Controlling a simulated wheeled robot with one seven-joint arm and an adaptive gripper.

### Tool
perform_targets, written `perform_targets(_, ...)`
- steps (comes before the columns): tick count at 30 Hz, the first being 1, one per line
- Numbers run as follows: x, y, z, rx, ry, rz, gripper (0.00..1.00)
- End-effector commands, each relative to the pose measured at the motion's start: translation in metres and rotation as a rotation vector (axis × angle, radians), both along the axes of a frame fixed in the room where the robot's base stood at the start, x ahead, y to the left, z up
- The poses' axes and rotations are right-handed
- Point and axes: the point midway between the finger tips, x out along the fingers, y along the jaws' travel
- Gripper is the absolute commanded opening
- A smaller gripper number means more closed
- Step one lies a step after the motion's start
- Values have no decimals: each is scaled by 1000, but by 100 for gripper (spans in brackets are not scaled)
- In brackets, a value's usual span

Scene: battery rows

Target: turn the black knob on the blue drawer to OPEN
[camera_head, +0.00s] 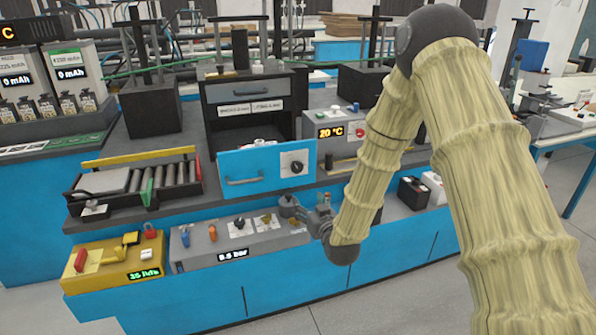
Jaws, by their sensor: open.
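The black knob (297,168) sits on a pale plate at the right of the drawer front. The plate's marks are too small to read, so I cannot tell the knob's setting. My gripper (291,206) is open, just below the knob and the drawer's lower edge in the picture. It appears empty and apart from the knob.
A roller tray (135,180) is left of the drawer. A grey unit (324,127) showing 20 °C stands at its right.

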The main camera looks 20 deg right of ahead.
Motion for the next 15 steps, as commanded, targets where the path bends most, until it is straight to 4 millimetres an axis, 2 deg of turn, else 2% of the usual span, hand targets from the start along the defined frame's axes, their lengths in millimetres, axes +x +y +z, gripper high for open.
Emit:
perform_targets(1,9,-4,19,-1,-46,-4,60)
perform_targets(3,16,-7,37,-2,-90,-7,60)
perform_targets(6,23,-9,49,-4,-122,-9,60)
perform_targets(11,36,-8,52,-5,-128,-9,60)
perform_targets(15,57,-7,52,-5,-127,-8,60)
